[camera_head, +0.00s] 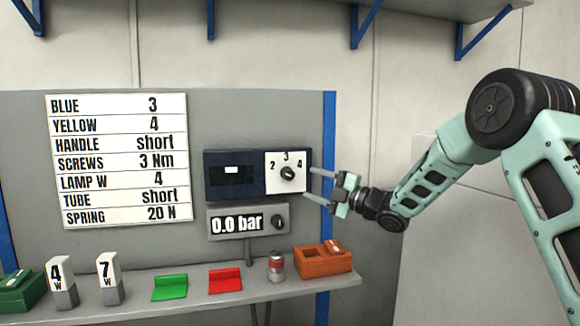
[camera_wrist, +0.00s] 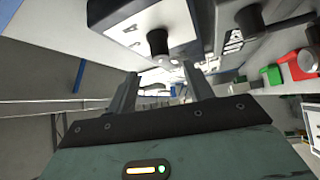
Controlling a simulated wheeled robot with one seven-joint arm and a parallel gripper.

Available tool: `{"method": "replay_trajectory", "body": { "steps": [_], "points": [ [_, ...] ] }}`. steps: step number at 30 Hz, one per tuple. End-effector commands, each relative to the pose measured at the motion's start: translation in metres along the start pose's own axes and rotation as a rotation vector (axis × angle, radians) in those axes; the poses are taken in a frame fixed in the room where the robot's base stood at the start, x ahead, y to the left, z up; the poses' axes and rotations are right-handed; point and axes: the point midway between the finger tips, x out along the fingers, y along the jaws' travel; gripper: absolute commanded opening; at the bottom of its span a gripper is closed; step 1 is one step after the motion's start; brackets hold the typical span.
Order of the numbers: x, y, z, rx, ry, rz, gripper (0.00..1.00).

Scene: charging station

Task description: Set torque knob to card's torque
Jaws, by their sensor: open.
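The card (camera_head: 120,160) on the grey panel lists several values; its only Nm line reads "SCREWS 3 Nm". The torque knob (camera_head: 288,173) is black, on a white dial plate with 2 at left, 3 on top and 4 at right. Its pointer is too small to read surely. In the wrist view the knob (camera_wrist: 157,42) stands out from the white plate, beyond the fingertips. My gripper (camera_head: 319,185) is open and empty, just right of the dial and apart from the knob. Its two fingers also show in the wrist view (camera_wrist: 160,80).
Below the dial is a pressure box (camera_head: 248,220) reading "0.0 bar" with its own black knob. The shelf (camera_head: 200,284) holds two marked blocks, green and red pieces, a small can (camera_head: 276,267) and an orange box (camera_head: 323,261).

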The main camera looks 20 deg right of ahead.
Motion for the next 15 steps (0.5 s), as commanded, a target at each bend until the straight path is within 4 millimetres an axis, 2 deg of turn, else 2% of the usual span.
{"method": "replay_trajectory", "body": {
  "steps": [1,6,12,15],
  "points": [
    [0.013,0.005,-0.001,0.003,0.002,0.000,0.52],
    [0.047,0.005,-0.001,0.002,0.002,0.000,0.52],
    [0.074,0.003,-0.001,0.001,0.001,0.000,0.52],
    [0.081,0.001,0.000,0.001,-0.001,-0.001,0.52]
  ]
}}
